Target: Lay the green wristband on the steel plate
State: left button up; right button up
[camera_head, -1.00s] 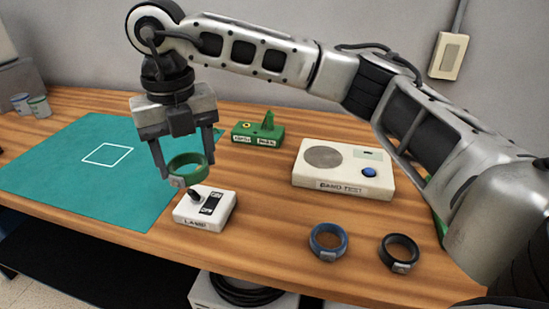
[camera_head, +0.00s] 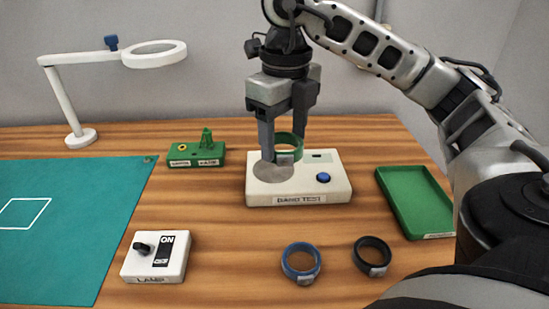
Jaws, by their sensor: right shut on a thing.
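The green wristband (camera_head: 290,143) is held upright-ringed between the fingers of my right gripper (camera_head: 284,150). My right gripper is shut on it, over the white band test box (camera_head: 320,197). The steel plate (camera_head: 271,173) is a round grey disc on the left part of that box's top. The wristband appears just above the plate's back edge; I cannot tell the exact gap. A gripper finger covers part of the plate. My left gripper is not in view.
A blue wristband (camera_head: 300,274) and a black wristband (camera_head: 372,265) lie in front. A lamp switch box (camera_head: 155,257) stands front left, a green block (camera_head: 196,155) behind it. A green tray (camera_head: 416,203) is at right. A teal mat (camera_head: 70,220) and a magnifier lamp (camera_head: 82,137) are at left.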

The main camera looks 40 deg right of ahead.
jog(key=w+d+f, duration=0.2)
jog(key=w+d, duration=0.1)
jog(key=w, duration=0.1)
send_over(274, 169)
jog(key=f, duration=0.3)
jog(key=s+f, duration=0.1)
jog(key=f, duration=0.1)
jog(key=shift+a+p, duration=0.35)
jog(key=shift+p, duration=0.05)
jog(key=shift+w+d+f, duration=0.2)
jog(key=shift+w+f, duration=0.15)
jog(key=shift+f, duration=0.15)
jog(key=f, duration=0.3)
jog(key=shift+w+d+f+p, duration=0.1)
jog(key=shift+w+d+p, duration=0.1)
jog(key=shift+p, duration=0.15)
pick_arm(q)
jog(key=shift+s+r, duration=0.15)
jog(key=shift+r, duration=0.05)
pick_arm(e)
jog(key=shift+f, duration=0.15)
jog(key=shift+f, duration=0.1)
